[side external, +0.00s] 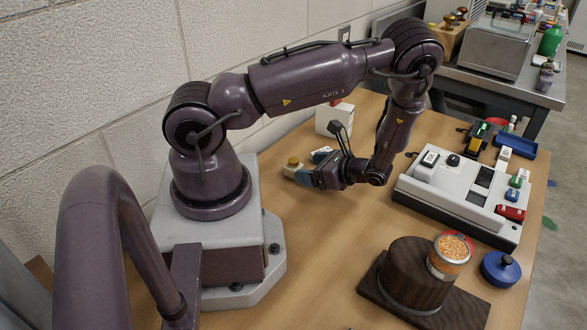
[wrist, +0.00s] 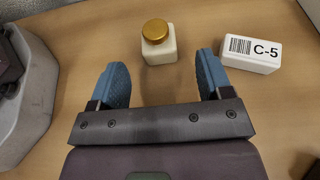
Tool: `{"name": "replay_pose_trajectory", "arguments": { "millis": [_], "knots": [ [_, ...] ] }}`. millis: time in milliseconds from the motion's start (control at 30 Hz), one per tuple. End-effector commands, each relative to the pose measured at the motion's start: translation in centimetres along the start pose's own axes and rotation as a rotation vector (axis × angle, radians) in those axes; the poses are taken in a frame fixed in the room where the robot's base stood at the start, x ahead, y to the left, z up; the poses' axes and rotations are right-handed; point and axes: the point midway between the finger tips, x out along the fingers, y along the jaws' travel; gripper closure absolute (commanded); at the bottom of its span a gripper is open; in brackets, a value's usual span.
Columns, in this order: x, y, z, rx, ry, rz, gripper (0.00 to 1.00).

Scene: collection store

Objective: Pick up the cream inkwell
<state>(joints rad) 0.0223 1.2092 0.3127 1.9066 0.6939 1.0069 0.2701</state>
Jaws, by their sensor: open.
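The cream inkwell (wrist: 159,50) is a small squarish bottle with a round gold cap, upright on the wooden table. In the wrist view it is just beyond my gripper (wrist: 164,72), roughly centred between the two blue fingertips and touching neither. My gripper is open and empty. In the side view my gripper (side external: 296,178) is low over the table close to the arm's base, and the inkwell (side external: 291,168) shows at its fingertips, partly hidden by the near finger.
A white block marked C-5 (wrist: 252,54) lies just right of the right finger. A white box (side external: 334,119) stands behind.

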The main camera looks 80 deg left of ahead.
Motion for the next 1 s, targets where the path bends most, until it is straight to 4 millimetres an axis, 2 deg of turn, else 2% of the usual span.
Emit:
{"name": "replay_pose_trajectory", "arguments": {
  "millis": [100, 200, 467, 567, 700, 733, 1000],
  "knots": [
    [2.0, 0.2, 0.1, 0.002, -0.003, 0.003, 0.28],
    [2.9, 0.1, 0.1, 0.001, -0.001, 0.001, 0.28],
    [3.2, 0.1, 0.1, 0.001, 0.000, 0.000, 0.28],
    [3.2, 0.1, 0.1, 0.001, 0.000, 0.000, 0.46],
    [3.2, 0.1, 0.1, 0.001, 0.000, 0.000, 0.78],
    [3.2, 0.1, 0.1, 0.001, 0.000, 0.000, 0.84],
    [3.1, 0.1, 0.2, 0.000, 0.000, 0.000, 0.84]
  ]
}}
